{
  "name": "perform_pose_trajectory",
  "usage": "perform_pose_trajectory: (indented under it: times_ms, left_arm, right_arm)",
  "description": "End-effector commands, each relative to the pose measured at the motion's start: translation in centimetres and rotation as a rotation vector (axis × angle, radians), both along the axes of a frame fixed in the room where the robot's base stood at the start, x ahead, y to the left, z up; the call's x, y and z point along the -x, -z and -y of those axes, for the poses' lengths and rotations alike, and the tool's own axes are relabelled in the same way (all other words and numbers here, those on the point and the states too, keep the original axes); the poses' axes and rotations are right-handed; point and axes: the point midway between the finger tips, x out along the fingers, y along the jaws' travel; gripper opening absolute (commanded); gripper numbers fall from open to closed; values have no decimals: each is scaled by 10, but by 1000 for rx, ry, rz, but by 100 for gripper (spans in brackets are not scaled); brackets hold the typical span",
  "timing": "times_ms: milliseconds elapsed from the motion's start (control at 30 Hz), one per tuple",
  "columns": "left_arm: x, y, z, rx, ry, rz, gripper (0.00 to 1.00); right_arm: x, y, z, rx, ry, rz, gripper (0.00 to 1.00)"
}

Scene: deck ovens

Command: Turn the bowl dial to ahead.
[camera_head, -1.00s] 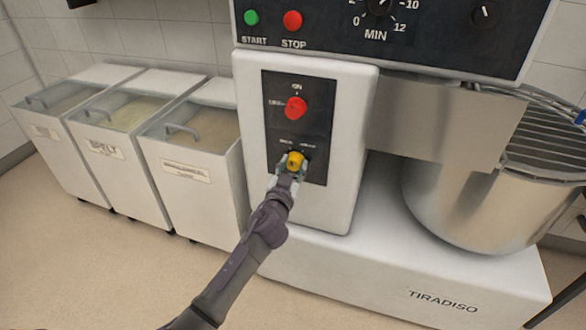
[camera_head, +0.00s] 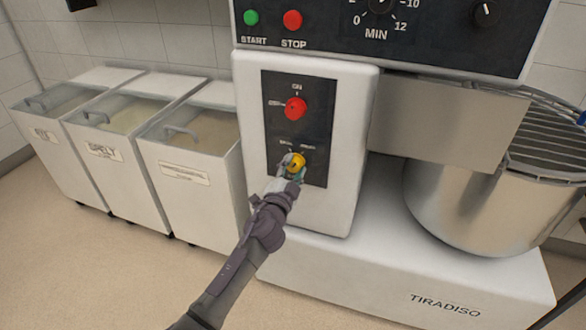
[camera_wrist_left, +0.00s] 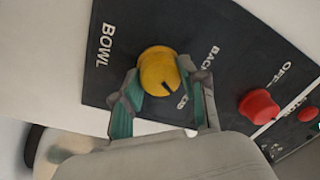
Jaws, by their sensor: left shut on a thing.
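The bowl dial (camera_head: 298,162) is a yellow round knob low on the black panel of the white mixer. In the left wrist view the yellow dial (camera_wrist_left: 157,68) sits beside the word BOWL and has a dark pointer line towards the lower right. The word BACK shows to its right; another label is partly hidden. My left gripper (camera_head: 291,168) is shut on the dial from the front and below. Its teal-padded fingers (camera_wrist_left: 163,93) lie on both sides of the knob. My right gripper is not in view.
A red dial (camera_head: 295,108) sits just above on the same panel (camera_head: 275,130). Green start (camera_head: 251,17) and red stop (camera_head: 292,20) buttons are higher up. The steel bowl (camera_head: 470,205) stands at right. Several white bins (camera_head: 195,205) stand at left.

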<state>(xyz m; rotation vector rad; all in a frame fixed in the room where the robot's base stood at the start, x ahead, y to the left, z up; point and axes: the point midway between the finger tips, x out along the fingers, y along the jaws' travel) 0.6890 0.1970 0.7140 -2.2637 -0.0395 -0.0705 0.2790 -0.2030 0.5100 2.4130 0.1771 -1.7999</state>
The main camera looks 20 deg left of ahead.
Motion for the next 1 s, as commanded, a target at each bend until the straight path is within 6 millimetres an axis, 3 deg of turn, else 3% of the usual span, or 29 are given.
perform_pose_trajectory:
  times_ms: [533, 567, 700, 1000]
  left_arm:
    - [-1, -2, 0, -30, 0, 5, 8]
    - [-1, -2, 0, -30, 0, 5, 44]
    - [-1, -2, 0, -29, 0, 4, 68]
    - [0, 0, 0, -28, 0, 2, 68]
  right_arm:
    - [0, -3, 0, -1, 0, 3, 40]
    - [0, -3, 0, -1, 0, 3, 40]
    - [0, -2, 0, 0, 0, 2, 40]
    - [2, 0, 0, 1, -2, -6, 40]
